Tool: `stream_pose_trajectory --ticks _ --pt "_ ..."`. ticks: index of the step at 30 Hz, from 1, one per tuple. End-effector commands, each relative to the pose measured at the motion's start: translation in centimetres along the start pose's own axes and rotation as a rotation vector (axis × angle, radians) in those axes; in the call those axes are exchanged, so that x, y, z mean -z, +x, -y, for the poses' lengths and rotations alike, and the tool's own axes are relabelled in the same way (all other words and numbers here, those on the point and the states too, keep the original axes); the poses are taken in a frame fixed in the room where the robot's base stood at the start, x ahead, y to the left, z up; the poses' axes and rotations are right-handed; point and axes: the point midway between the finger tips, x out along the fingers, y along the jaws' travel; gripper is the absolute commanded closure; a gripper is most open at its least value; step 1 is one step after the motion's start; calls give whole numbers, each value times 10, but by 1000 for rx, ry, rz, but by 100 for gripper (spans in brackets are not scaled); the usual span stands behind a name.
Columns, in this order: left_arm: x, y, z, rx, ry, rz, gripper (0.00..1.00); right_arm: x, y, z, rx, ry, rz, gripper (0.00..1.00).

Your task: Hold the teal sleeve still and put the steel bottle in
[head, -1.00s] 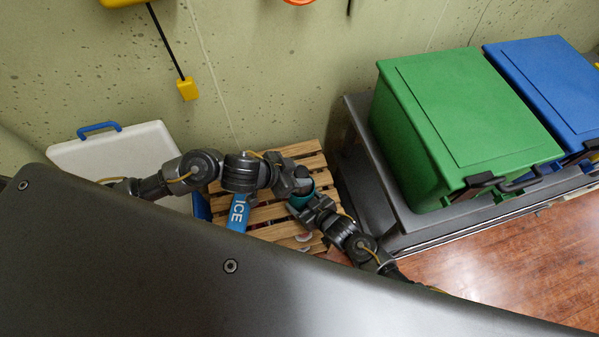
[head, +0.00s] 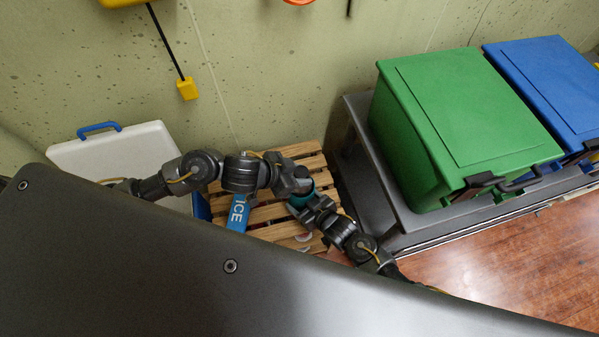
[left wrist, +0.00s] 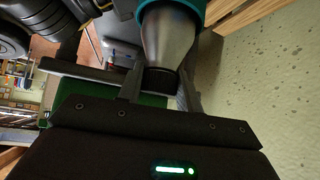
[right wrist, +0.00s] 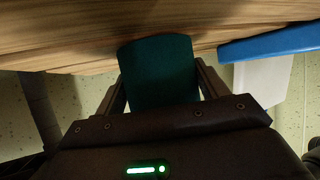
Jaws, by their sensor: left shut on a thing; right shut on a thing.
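The teal sleeve (head: 301,200) stands over the slatted wooden crate top in the head view, partly hidden by my grippers. My right gripper (head: 318,207) is shut on it from the lower right; the sleeve also fills the jaws in the right wrist view (right wrist: 160,72). My left gripper (head: 297,187) is shut on the steel bottle near its dark cap. In the left wrist view the bottle (left wrist: 168,40) points away from the jaws, and its far end is inside the teal sleeve rim (left wrist: 188,6). How deep it sits is hidden.
A blue ICE pack (head: 238,213) lies on the wooden slats (head: 270,212) left of the sleeve. A white cooler lid (head: 110,152) with a blue handle is at the left. Green (head: 460,125) and blue (head: 550,85) bins stand on a dark bench at the right. The wall is close behind.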

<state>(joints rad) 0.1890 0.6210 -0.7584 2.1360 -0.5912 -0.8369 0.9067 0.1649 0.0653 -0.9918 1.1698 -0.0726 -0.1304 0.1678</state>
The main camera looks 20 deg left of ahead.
Motion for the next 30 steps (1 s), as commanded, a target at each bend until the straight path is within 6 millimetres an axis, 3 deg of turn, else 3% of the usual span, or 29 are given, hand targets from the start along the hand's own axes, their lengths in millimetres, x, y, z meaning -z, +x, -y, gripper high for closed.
stream_pose_trajectory --ticks 12,13,18,26,30 --pt "-12 12 0 -1 -2 -1 100 0 0 0 0 0 1 41" --pt "-11 11 0 -1 -1 -2 61 0 0 0 0 0 1 41" --pt "-11 11 0 -1 -1 -1 39 0 0 0 0 0 1 41" --pt "-13 11 0 -1 0 3 39 0 0 0 1 0 0 41" --pt "-12 1 1 0 1 1 39 0 0 0 0 0 0 41"
